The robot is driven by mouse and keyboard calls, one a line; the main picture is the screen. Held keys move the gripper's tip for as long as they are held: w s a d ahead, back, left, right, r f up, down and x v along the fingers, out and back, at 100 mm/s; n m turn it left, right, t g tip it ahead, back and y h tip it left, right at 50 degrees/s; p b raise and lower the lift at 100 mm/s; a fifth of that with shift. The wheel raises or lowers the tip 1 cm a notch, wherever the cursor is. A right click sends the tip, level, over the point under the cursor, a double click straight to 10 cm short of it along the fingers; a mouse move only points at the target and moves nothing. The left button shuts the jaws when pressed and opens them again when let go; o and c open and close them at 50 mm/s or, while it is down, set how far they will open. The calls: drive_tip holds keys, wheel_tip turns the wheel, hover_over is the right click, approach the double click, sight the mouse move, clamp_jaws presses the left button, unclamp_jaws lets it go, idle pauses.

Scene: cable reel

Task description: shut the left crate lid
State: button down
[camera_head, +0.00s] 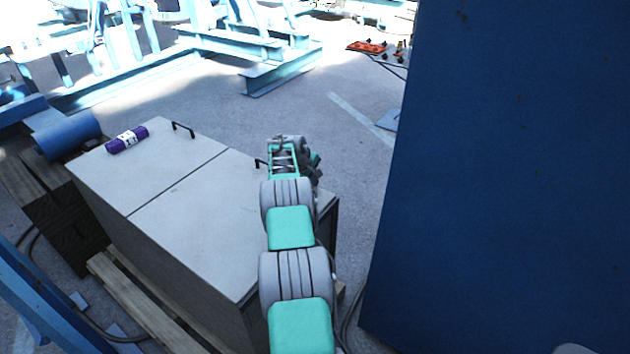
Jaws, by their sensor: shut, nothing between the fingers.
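The grey crate (190,285) stands in front of me, with two pale lids side by side. The left lid (150,165) lies flat and looks level with the right lid (215,215), a dark seam between them. The left lid has a black handle (183,129) at its far edge. The right lid's handle (260,163) shows just left of my wrist. My gripper (314,160) is at the far right end of the crate, small and partly hidden by my arm. It is shut and empty, apart from the left lid.
A purple roll with a white label (127,139) lies on the left lid. A blue cylinder (68,135) is beyond the crate's left end. A tall blue panel (500,180) blocks the right side. Open floor (330,140) lies behind the crate.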

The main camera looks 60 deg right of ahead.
wheel_tip(320, 180, up, 14)
drive_tip(key=w+a+r+t, duration=0.1)
drive_tip(key=w+a+r, duration=0.25)
drive_tip(key=a, duration=0.45)
drive_tip(key=w+a+r+t+y, duration=0.15)
drive_tip(key=a+r, duration=0.25)
drive_tip(key=a, duration=0.5)
drive_tip(key=w+a+r, duration=0.3)
drive_tip(key=a+r, duration=0.1)
drive_tip(key=a, duration=0.4)
drive_tip(key=s+a+r+y+p, duration=0.1)
drive_tip(key=s+a, duration=0.4)
drive_tip(key=a, duration=0.8)
drive_tip(key=s+a+r+y, duration=0.15)
drive_tip(key=s+a, duration=0.35)
drive_tip(key=a, duration=0.9)
drive_tip(key=s+a+f+y, duration=0.1)
drive_tip(key=s+a+f, duration=0.5)
drive_tip(key=s+a, duration=0.4)
drive_tip(key=shift+s+f+y, duration=0.15)
drive_tip(key=shift+s+y, duration=0.25)
drive_tip(key=shift+s, duration=0.7)
drive_tip(key=shift+a+t, duration=0.1)
drive_tip(key=shift+t, duration=0.15)
